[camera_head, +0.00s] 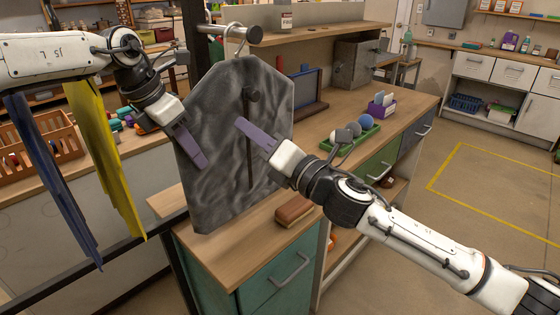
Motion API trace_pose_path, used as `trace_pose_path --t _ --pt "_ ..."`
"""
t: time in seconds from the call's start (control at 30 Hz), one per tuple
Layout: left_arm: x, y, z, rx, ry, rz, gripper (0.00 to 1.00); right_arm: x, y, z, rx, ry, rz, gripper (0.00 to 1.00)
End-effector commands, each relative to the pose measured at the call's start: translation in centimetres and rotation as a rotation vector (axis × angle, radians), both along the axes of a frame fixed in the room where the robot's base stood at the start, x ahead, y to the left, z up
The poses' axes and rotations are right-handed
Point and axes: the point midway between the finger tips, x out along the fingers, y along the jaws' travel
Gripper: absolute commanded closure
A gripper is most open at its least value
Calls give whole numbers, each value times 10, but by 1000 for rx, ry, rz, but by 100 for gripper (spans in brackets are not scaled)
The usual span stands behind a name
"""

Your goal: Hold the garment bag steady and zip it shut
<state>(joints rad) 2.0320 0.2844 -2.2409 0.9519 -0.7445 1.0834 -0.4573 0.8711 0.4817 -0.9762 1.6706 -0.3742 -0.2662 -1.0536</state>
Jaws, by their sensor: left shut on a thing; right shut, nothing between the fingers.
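The grey, marbled garment bag (222,100) hangs from a hook on a dark rail, slightly tilted in the picture. A dark vertical zip line (249,165) runs down its front, with a dark zip pull (252,94) near the top. My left gripper (201,161) has its purple fingers shut at the bag's left side; the finger behind the bag is hidden. My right gripper (241,124) is shut and empty in front of the bag. Its fingertips lie a little below and left of the zip pull; whether they touch the bag cannot be told.
A wooden counter (410,85) with teal drawers stands behind and below the bag. On it are a brown brush-like block (294,210), a green tray (352,136) and a purple holder (381,105). Blue and yellow cloths (105,150) hang at the left. Floor at right is open.

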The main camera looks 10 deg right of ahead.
Motion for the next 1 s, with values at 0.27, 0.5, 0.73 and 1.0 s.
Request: trace_pose_path --t 0.27,0.5,0.73,1.0 --pt "0 0 0 -1 1 1 100 -51 -41 -13 -2 3 -1 100" --pt "0 0 0 -2 0 1 100 -74 -59 -17 -1 2 1 100" --pt "0 0 0 -2 0 1 100 -78 -61 -17 -1 -1 1 100" --pt "0 0 0 -2 -1 1 64 -77 -61 -17 -1 0 2 100"
